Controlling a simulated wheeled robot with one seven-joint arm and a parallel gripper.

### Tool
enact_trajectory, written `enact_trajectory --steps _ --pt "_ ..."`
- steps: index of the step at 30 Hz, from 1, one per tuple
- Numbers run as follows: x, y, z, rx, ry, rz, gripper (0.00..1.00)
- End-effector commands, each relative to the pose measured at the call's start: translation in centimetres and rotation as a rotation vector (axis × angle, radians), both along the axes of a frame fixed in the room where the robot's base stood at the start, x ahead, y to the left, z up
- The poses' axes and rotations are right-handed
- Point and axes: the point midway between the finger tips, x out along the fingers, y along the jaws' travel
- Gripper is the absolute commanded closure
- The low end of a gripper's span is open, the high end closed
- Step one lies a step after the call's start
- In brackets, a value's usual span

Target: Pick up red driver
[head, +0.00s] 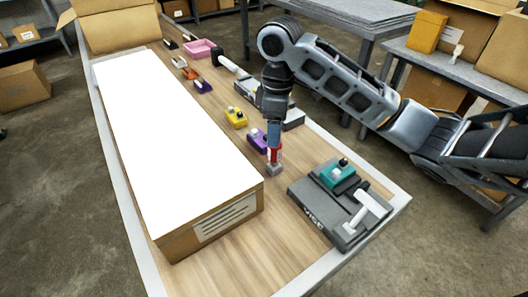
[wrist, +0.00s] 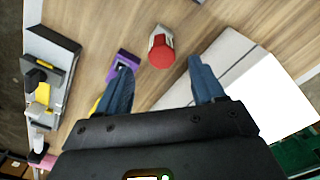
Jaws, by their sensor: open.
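The red driver (head: 275,157) stands on the wooden bench, with a red upper part and a grey lower end. In the wrist view its round red end (wrist: 161,55) faces the camera. My gripper (head: 273,144) points down right above it in the head view, and the fingers partly cover its top there. In the wrist view my gripper (wrist: 159,66) is open, with the driver showing between and just beyond the two blue fingertips. Nothing is held. Whether the fingers touch it I cannot tell.
A long white-topped box (head: 170,140) lies close on the left. A purple block (head: 258,141) sits just behind the driver, and a yellow one (head: 236,117) farther back. A grey vise (head: 318,208) with a teal part stands at front right. Bare bench lies in front.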

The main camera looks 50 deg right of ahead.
Motion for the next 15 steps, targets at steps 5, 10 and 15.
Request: enact_trajectory --steps 5,10,15 --pt "-0.1 0.0 -1.5 0.0 0.002 -0.003 0.32" --pt "-0.1 0.0 -3.1 0.001 0.002 -0.002 0.32" --pt "-0.4 0.2 -5.4 0.002 0.003 -0.002 0.32"
